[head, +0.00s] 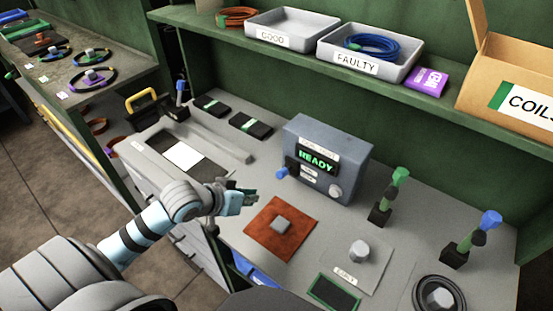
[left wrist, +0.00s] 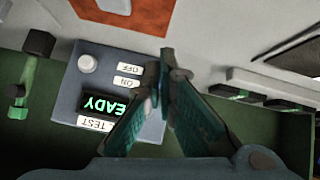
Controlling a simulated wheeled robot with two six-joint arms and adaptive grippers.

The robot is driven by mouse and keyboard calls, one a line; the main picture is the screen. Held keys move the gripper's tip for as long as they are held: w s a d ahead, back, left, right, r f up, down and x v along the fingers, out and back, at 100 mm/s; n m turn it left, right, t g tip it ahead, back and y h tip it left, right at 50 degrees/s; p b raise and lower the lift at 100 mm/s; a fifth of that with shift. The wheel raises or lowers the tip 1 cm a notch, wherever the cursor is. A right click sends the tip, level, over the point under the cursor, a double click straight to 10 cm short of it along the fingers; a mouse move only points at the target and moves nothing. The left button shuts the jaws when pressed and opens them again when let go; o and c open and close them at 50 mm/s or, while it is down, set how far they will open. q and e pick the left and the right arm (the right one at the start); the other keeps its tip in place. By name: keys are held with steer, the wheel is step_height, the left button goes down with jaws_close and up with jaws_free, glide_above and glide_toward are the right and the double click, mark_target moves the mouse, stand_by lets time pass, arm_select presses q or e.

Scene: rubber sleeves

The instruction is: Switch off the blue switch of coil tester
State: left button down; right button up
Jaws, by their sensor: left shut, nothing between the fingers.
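The coil tester (head: 320,142) is a grey-blue box on the bench, its green display reading READY. Its blue switch (head: 282,172) sticks out at the front left beside the small labels; I cannot tell its exact setting. My left gripper (head: 254,197) is shut and empty, in front of the tester and a little below left of the switch in the head view, apparently apart from it. In the left wrist view the tester (left wrist: 68,112) appears upside down, with ON and OFF labels beside my shut fingers (left wrist: 166,55); the switch is hidden there. My right gripper is out of view.
A brown mat (head: 262,236) with a grey block lies in front of the tester. Two stands, green-topped (head: 400,176) and blue-topped (head: 490,220), are to the right. GOOD (head: 292,24) and FAULTY (head: 400,58) trays sit on the shelf above.

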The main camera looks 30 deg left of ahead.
arm_select(q)
steer(key=w+a+r+n+t+h, duration=0.1)
steer(key=w+a+r+n+t, duration=0.1)
steer(key=w+r, duration=0.5)
step_height(320, 180, up, 3)
steer(key=shift+a+r, duration=0.1)
steer(key=shift+a, duration=0.75)
steer(key=b, duration=0.2)
glide_above(286, 172)
steer(key=a, duration=0.3)
step_height(286, 172, down, 8)
steer(key=shift+s+d+f, duration=0.15)
steer(key=shift+s+f, duration=0.15)
steer(key=shift+f, duration=0.15)
